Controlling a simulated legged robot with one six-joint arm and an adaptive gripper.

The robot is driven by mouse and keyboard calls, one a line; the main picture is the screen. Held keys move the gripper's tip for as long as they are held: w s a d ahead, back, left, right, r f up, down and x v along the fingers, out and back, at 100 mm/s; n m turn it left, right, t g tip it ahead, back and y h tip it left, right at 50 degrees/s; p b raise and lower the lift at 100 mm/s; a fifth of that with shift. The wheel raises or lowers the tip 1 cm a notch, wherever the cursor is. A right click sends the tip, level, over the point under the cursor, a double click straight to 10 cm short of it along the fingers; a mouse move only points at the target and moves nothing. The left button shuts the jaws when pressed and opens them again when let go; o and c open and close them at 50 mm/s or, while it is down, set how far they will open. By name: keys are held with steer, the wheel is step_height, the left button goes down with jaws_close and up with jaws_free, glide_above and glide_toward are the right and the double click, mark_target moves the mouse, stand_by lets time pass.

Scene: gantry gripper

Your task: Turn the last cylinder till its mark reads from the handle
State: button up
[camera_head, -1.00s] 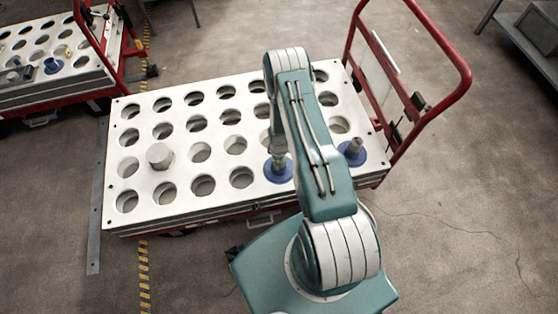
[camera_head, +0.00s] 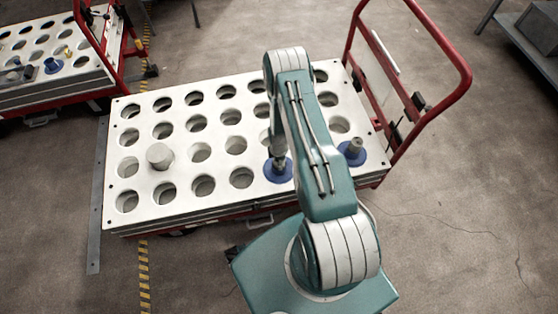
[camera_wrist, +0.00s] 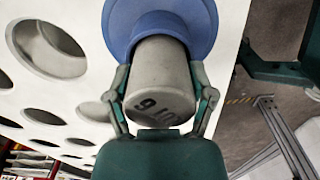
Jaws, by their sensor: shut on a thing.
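A grey cylinder with a wide blue flange (camera_head: 278,172) stands in the front row of the white holed plate, partly hidden by my arm. In the wrist view the same grey cylinder (camera_wrist: 163,62) sits between the two fingers of my gripper (camera_wrist: 163,98), which is shut on it. Dark characters, seemingly a 6 or 9 and more digits, show on its end near the palm, tilted and partly hidden. A second blue-flanged cylinder (camera_head: 354,147) stands to the right, near the red handle (camera_head: 465,85).
The white plate (camera_head: 146,191) has many open holes and lies on a red cart. A plain pale cylinder (camera_head: 160,156) stands on its left part. Another cart (camera_head: 50,90) is at the upper left.

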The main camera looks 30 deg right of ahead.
steer(key=shift+n, duration=0.6)
steer(key=shift+n, duration=1.5)
steer(key=shift+n, duration=1.5)
steer(key=n, duration=0.3)
steer(key=o, duration=1.3)
steer(key=shift+c, duration=0.2)
